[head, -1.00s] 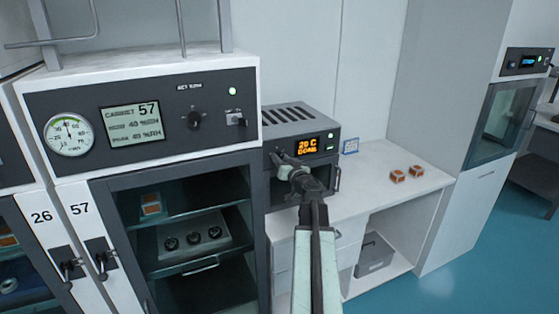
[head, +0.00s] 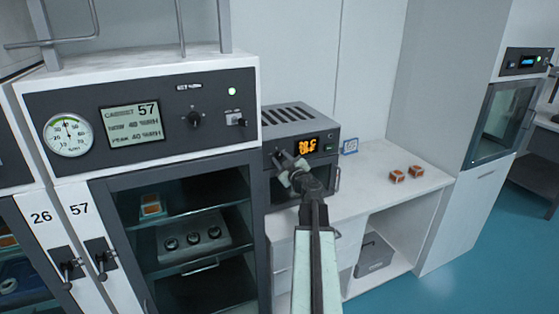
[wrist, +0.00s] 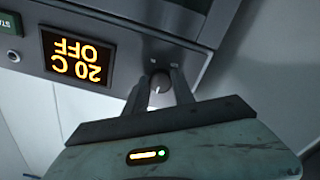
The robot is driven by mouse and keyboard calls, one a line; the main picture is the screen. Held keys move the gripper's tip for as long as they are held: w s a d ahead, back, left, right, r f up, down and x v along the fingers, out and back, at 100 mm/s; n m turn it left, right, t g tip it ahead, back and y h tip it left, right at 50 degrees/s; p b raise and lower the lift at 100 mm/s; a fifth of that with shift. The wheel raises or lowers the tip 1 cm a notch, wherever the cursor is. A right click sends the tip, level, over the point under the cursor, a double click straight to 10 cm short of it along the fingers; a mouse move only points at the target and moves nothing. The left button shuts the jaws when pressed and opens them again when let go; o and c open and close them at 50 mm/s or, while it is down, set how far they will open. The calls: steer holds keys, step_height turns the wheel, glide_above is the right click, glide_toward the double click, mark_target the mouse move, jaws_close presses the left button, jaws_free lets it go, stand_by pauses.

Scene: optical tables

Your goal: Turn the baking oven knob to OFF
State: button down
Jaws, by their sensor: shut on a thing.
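The baking oven (head: 290,116) is a small dark grey box with a slotted top on the white counter. Its orange display (head: 307,146) is blurred in the head view. In the wrist view the display (wrist: 77,58) appears upside down and reads 20 C OFF. The knob (wrist: 160,82) is round and dark with a white pointer line, which points down in that view. My gripper (wrist: 160,91) has one finger on each side of the knob and is shut on it. In the head view my gripper (head: 290,164) is at the oven front and hides the knob.
A tall cabinet (head: 75,100) numbered 57 stands close on the left, with its own dial and panel. Two small orange-brown blocks (head: 397,176) lie on the counter (head: 370,168) to the right. A green button (wrist: 10,24) is beside the display.

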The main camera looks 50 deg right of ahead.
steer(key=shift+n, duration=0.5)
steer(key=c, duration=1.1)
jaws_free()
steer(key=shift+o, duration=0.2)
steer(key=v, duration=0.7)
steer(key=shift+s+a, duration=0.15)
steer(key=shift+s, duration=0.2)
